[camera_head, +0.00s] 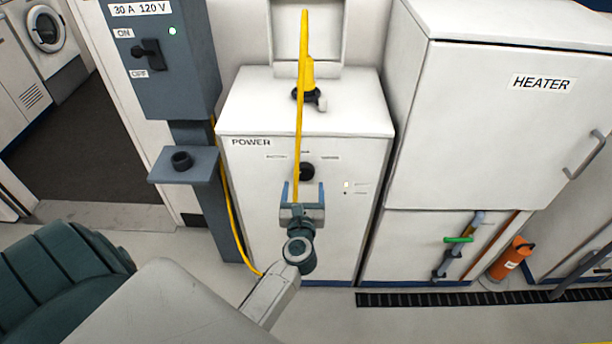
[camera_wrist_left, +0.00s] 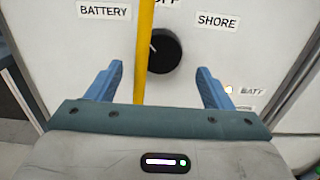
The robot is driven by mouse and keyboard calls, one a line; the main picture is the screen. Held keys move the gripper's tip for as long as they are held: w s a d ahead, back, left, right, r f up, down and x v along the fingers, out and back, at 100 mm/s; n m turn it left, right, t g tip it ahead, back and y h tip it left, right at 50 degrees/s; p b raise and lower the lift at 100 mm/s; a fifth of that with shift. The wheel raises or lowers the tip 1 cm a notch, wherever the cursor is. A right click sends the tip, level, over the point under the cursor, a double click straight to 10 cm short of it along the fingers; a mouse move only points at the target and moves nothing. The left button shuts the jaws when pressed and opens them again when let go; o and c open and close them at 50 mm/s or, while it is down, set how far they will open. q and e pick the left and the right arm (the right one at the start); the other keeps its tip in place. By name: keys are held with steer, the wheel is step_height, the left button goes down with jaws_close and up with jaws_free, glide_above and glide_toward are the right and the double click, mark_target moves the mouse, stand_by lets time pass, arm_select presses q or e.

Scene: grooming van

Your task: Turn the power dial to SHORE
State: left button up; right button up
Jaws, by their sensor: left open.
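The power dial (camera_head: 307,171) is a round black knob on the front of the white POWER cabinet (camera_head: 245,190). In the left wrist view the dial (camera_wrist_left: 166,52) has a white mark on its upper left, toward the BATTERY label (camera_wrist_left: 104,12). The OFF label above it is partly cut off; the SHORE label (camera_wrist_left: 216,20) is at upper right. My left gripper (camera_head: 303,190) is open and empty, just below the dial in the head view. Its blue fingers (camera_wrist_left: 160,72) point toward the panel, one on each side of the dial. My right gripper is not in view.
A yellow cable (camera_head: 300,110) hangs from a plug on the cabinet top and passes in front of the panel, just left of the dial. A grey switch box (camera_head: 160,60) stands left, the heater cabinet (camera_head: 480,130) right.

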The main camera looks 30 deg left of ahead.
mark_target(304, 176)
arm_select(q)
steer(key=shift+p+x, duration=0.35)
steer(key=shift+x, duration=1.95)
steer(key=shift+c, duration=0.2)
steer(key=c, duration=0.9)
